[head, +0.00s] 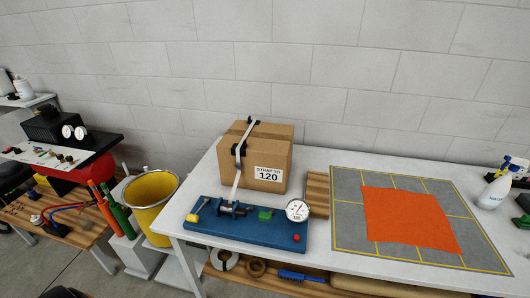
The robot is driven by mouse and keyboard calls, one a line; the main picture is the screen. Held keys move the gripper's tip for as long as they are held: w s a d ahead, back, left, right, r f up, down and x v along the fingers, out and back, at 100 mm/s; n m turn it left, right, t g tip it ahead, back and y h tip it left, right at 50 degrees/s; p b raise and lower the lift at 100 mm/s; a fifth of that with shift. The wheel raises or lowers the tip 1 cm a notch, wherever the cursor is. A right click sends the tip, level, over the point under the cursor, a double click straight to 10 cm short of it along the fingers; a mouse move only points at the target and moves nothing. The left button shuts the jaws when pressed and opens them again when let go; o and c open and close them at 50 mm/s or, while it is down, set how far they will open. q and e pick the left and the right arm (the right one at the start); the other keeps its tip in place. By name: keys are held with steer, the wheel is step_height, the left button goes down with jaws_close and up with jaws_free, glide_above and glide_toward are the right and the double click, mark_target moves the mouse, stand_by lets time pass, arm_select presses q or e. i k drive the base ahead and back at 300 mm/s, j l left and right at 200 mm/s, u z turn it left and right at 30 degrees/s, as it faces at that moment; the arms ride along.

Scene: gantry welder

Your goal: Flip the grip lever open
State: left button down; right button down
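A blue strapping tool base (245,236) lies on the white table in front of a cardboard box. On it are a yellow-handled lever (194,215) at the left, a dark metal mechanism (233,209) in the middle, a green piece (265,214), a round white dial gauge (297,210) and a red knob (296,238). A pale strap (237,186) runs from the box down to the mechanism. I cannot tell for certain which part is the grip lever, or whether it is open. Neither of my grippers is in view.
The cardboard box (268,150), labelled "STRAP TO 120", stands behind the base. An orange cloth (410,220) lies on a grey gridded mat (350,185) to the right. A spray bottle (493,192) stands at the far right. A yellow bucket (152,205) stands left of the table.

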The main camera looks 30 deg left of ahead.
mark_target(194, 219)
steer(key=u, duration=1.5)
steer(key=z, duration=0.45)
steer(key=i+j+z, duration=0.15)
steer(key=j+z, duration=0.25)
steer(key=j, duration=0.2)
steer(key=i+j+z, duration=0.1)
steer(key=j+z, duration=0.25)
steer(key=j, duration=0.25)
steer(key=j+z, duration=0.4)
steer(key=j, duration=1)
steer(key=k+j, duration=0.1)
steer(key=j, duration=0.75)
